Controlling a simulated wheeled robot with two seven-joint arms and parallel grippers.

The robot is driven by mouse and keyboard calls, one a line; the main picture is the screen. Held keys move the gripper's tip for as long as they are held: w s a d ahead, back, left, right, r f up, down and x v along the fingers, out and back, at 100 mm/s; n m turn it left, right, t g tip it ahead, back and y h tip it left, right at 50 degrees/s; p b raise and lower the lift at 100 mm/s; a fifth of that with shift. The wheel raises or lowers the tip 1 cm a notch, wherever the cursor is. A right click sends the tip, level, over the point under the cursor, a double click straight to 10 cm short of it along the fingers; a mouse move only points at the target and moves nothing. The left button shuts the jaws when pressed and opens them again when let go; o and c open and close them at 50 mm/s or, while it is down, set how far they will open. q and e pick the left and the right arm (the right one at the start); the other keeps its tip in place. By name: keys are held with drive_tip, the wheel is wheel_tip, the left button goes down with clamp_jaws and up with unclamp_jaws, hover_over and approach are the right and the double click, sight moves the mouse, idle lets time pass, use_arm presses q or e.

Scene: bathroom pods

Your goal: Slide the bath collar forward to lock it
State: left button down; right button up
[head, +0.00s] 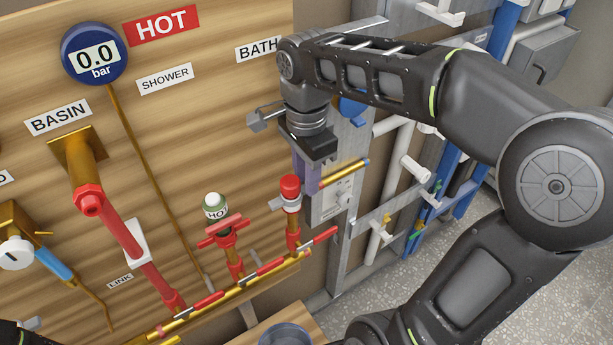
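The BATH label (258,48) is on the wooden board, partly covered by my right arm. My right gripper (307,172) points down below it, in front of the board's right edge. My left gripper is not in view.
A HOT valve (220,228) with red handle stands left of the gripper. A red and brass pipe (240,285) runs along the board's bottom. The gauge (95,54) reads 0.0 bar. A grey metal frame (352,225) with white and blue pipes stands to the right.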

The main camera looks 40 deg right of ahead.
drive_tip(key=shift+o, duration=1.2)
drive_tip(key=shift+f, duration=0.1)
drive_tip(key=shift+r, duration=0.6)
wheel_tip(320, 180, up, 6)
drive_tip(key=p, duration=0.2)
drive_tip(key=shift+p, duration=0.35)
drive_tip(key=shift+r+p, duration=0.35)
drive_tip(key=shift+p, duration=0.05)
